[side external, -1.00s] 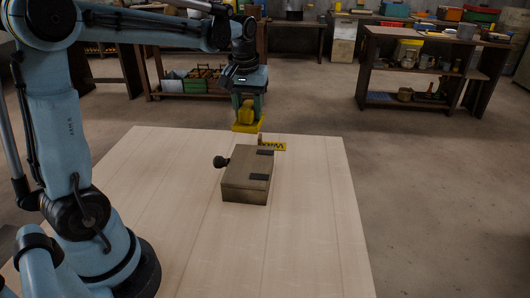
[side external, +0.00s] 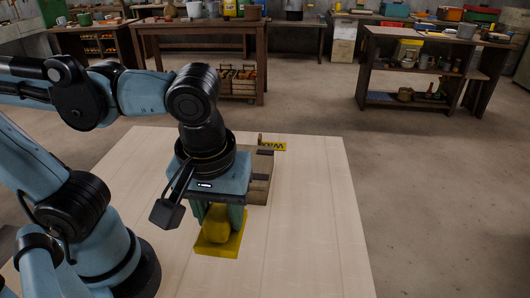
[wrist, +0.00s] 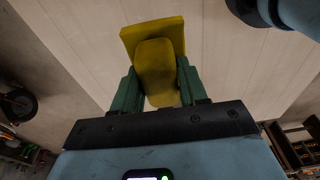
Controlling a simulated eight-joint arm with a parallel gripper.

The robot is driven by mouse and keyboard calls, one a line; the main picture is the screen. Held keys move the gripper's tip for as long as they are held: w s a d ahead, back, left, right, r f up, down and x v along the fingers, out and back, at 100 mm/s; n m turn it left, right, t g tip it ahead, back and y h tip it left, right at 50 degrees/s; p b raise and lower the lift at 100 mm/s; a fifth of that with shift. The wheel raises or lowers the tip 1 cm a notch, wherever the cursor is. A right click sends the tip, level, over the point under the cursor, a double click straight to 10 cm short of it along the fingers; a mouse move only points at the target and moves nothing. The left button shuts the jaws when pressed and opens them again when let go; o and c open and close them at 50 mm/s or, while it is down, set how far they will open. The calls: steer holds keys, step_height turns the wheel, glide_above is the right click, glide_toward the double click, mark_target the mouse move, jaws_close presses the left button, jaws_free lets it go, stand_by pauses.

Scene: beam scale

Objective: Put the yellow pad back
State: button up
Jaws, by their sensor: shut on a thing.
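The yellow pad (side external: 218,247) is a flat square plate with a rounded yellow grip on top. My gripper (side external: 220,222) has green fingers shut on that grip. In the side view the pad is low over the near part of the wooden table, in front of the box; I cannot tell whether it touches the table. The wrist view shows the pad (wrist: 153,40) between the green fingers (wrist: 158,90). A brown box (side external: 261,185) stands behind my gripper and is mostly hidden by it.
A yellow sign with dark lettering (side external: 275,147) lies behind the box on the pale wooden table (side external: 310,220). The table's right side is clear. Shelves and benches (side external: 430,70) stand well beyond the table.

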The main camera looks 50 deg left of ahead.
steer(key=s+f, duration=0.3)
steer(key=s, duration=0.3)
steer(key=w+a+f, duration=0.2)
steer(key=a, duration=0.1)
steer(key=w+a+f, duration=0.2)
steer(key=w+a, duration=0.1)
steer(key=w+a+f, duration=0.2)
steer(key=a, duration=0.1)
steer(key=shift+w+f, duration=0.2)
steer(key=shift+w, duration=0.1)
steer(key=shift+f, duration=2.05)
steer(key=o, duration=1)
steer(key=shift+f, duration=0.1)
